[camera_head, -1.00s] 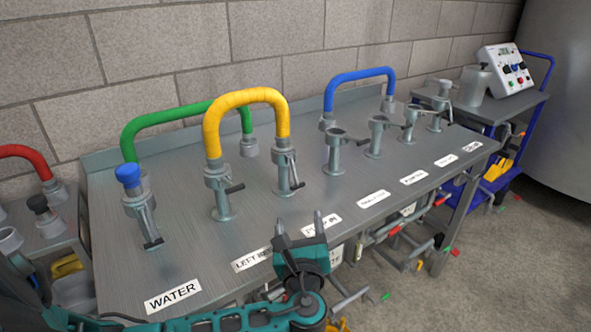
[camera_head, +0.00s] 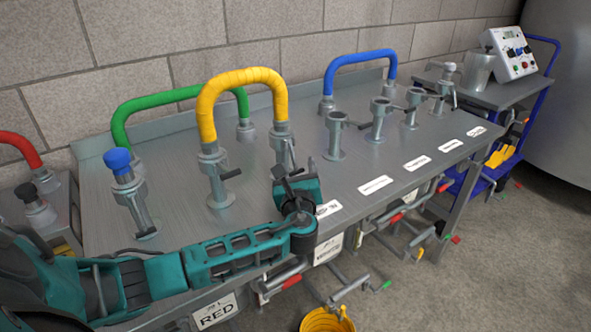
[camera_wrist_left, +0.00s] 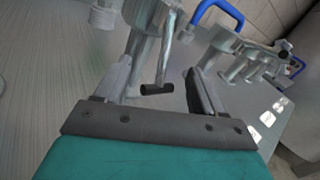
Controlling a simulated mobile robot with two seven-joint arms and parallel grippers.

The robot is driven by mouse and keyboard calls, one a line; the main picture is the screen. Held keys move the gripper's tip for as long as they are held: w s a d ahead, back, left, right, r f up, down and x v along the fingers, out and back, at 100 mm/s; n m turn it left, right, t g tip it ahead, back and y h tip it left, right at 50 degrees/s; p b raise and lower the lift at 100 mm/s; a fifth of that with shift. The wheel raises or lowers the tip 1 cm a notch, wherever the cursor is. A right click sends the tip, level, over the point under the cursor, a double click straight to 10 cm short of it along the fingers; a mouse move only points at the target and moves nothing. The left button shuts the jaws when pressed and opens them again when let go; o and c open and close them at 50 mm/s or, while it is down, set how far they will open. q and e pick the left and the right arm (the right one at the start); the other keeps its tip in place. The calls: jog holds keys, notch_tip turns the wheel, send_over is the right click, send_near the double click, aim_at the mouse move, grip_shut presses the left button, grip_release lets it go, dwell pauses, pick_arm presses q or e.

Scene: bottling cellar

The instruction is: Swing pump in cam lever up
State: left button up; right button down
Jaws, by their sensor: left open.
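The yellow hose (camera_head: 240,80) arches between two grey couplings, and its right end sits on the pump in coupling (camera_head: 280,140), behind the "PUMP IN" label (camera_head: 328,208). My right gripper is in neither view.
A neighbouring coupling with its own lever (camera_head: 230,174) stands to the left. The green hose (camera_head: 165,102), the blue hose (camera_head: 360,57) and several bare posts stand on the steel bench (camera_head: 190,235). The bench front near the labels is mostly clear.

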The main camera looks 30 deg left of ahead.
pick_arm(q)
jog(key=shift+w+a, duration=0.4)
jog(key=shift+w, duration=0.05)
grip_shut()
dwell(0.5)
